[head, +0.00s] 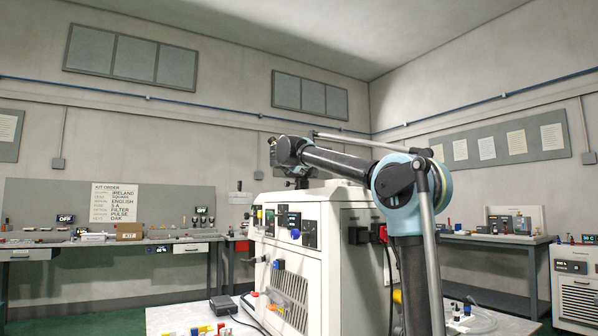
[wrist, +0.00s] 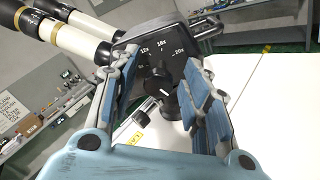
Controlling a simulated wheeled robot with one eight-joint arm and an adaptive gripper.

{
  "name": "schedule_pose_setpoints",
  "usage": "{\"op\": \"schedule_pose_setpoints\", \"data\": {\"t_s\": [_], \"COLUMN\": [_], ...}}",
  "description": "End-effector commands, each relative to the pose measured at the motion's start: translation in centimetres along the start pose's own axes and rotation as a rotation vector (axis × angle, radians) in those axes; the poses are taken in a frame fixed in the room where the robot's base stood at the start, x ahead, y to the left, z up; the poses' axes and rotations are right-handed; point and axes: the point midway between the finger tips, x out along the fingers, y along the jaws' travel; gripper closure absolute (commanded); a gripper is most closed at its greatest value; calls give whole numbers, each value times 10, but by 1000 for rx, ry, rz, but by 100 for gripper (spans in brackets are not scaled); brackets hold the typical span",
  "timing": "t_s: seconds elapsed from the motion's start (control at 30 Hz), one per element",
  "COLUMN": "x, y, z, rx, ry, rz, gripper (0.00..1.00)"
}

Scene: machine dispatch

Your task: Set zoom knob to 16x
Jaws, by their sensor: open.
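In the wrist view, the zoom knob (wrist: 158,84) is black and sits on a dark dial plate (wrist: 172,62) with white marks. I read 12x at the upper left, 16x at the top and 20x at the right; a lower left mark is too small to read surely. A short white line shows on the knob, but which mark it points to is unclear. My gripper (wrist: 160,75) is open, with one blue-padded finger on each side of the knob. I cannot tell whether either finger touches it. In the head view, my arm's end is above the white cabinet and the knob is not visible.
White and black tubes (wrist: 78,36) with gold rings stand at the upper left of the wrist view. A white surface (wrist: 255,95) lies to the right. In the head view, the white cabinet (head: 345,245) stands centrally, with a workbench (head: 95,243) at the left wall.

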Motion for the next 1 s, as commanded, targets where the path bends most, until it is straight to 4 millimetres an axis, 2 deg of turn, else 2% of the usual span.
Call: {"op": "schedule_pose_setpoints", "data": {"t_s": [0.3,0.33,0.5,0.53,1.0], "x": [3,3,3,3,3], "y": [0,0,0,0,-1], "z": [0,0,0,0,0], "rx": [0,0,0,0,81], "ry": [0,0,0,0,-6], "rz": [0,0,0,0,2], "gripper": [57,59,98,100,100]}}
